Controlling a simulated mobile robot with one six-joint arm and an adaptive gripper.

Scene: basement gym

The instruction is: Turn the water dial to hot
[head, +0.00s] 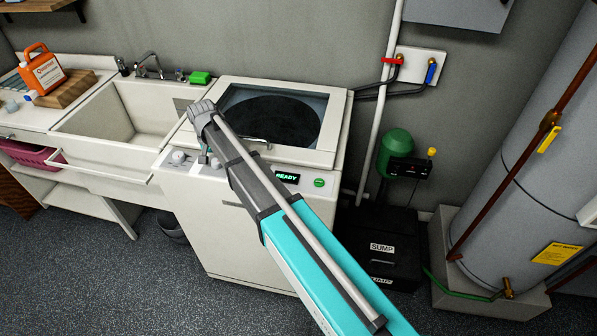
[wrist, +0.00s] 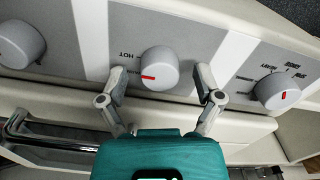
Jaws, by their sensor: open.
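The water dial (wrist: 160,66) is a round white knob in the middle of the wrist view. Its red mark points left and slightly down in the picture, beside a partly hidden label; the HOT label is just above that, left of the knob. My gripper (wrist: 160,75) is open, with one finger on each side of the dial. Gaps show between the fingers and the knob, and nothing is held. In the head view the dial cannot be made out clearly behind my arm, on the front panel of the white washer (head: 236,235).
A left knob (wrist: 18,44) and a right knob (wrist: 277,91) flank the dial on the panel. The washer's display (head: 287,177) reads READY, with a green button (head: 319,183) beside it. A sink (head: 120,118) stands left, a black sump box (head: 378,245) right.

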